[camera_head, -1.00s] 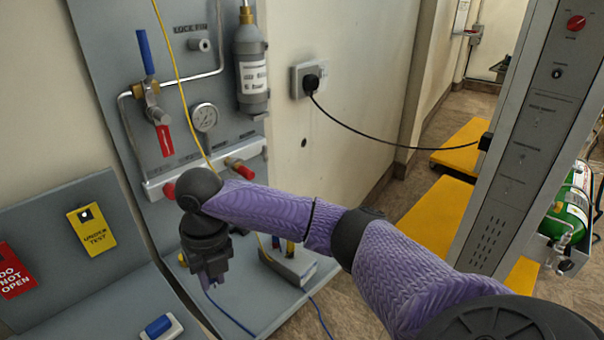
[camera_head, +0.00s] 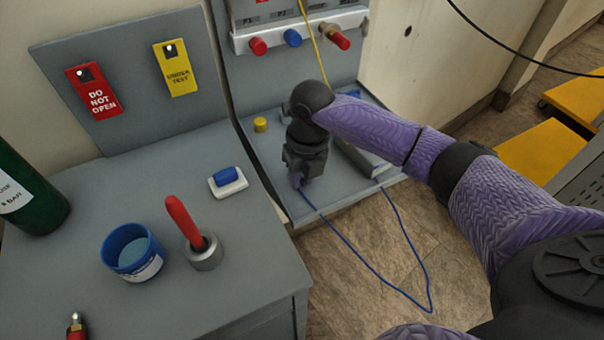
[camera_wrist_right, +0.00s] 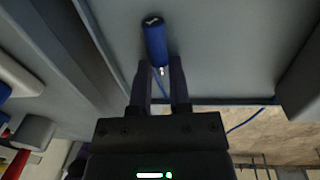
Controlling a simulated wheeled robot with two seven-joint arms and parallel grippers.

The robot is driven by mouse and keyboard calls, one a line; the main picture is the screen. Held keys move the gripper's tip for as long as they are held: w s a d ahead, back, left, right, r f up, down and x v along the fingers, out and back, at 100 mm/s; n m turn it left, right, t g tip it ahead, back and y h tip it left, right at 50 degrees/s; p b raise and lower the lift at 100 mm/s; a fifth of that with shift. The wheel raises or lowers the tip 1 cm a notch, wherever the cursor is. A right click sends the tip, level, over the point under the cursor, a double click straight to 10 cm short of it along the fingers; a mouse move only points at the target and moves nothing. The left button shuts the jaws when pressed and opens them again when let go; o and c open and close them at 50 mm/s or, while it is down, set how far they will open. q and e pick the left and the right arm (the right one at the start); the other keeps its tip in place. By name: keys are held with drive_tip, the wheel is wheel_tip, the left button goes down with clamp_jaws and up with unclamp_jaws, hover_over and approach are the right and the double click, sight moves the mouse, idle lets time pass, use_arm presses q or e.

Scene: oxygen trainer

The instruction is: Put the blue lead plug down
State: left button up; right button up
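The blue lead plug (camera_wrist_right: 155,42) shows in the right wrist view, its lower end and metal tip between the fingertips of my right gripper (camera_wrist_right: 160,66). The gap between the fingers matches the plug's width, and they look shut on it. In the head view my right gripper (camera_head: 300,178) points down just over the grey base shelf (camera_head: 340,204) of the panel. The plug is hidden there. Its blue cable (camera_head: 352,246) runs from the gripper over the shelf edge, loops above the floor and returns to a grey block. My left gripper is not in view.
A yellow cylinder (camera_head: 260,124) stands on the shelf left of the gripper, and a grey block (camera_head: 364,160) sits right. The left bench holds a blue-and-white block (camera_head: 228,180), a red-handled tool (camera_head: 182,216), a blue tub (camera_head: 131,250) and a green bottle (camera_head: 28,200).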

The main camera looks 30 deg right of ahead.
drive_tip(key=o, duration=0.4)
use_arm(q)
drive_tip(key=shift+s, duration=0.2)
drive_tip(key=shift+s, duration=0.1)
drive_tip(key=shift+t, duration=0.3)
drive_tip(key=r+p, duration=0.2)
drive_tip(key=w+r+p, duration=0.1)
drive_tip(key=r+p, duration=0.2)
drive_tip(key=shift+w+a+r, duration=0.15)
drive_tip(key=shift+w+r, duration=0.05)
use_arm(e)
wheel_tip(320, 180, up, 12)
drive_tip(key=d, duration=0.1)
drive_tip(key=shift+r, duration=0.15)
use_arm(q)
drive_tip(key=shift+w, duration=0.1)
use_arm(e)
drive_tip(key=shift+d, duration=0.1)
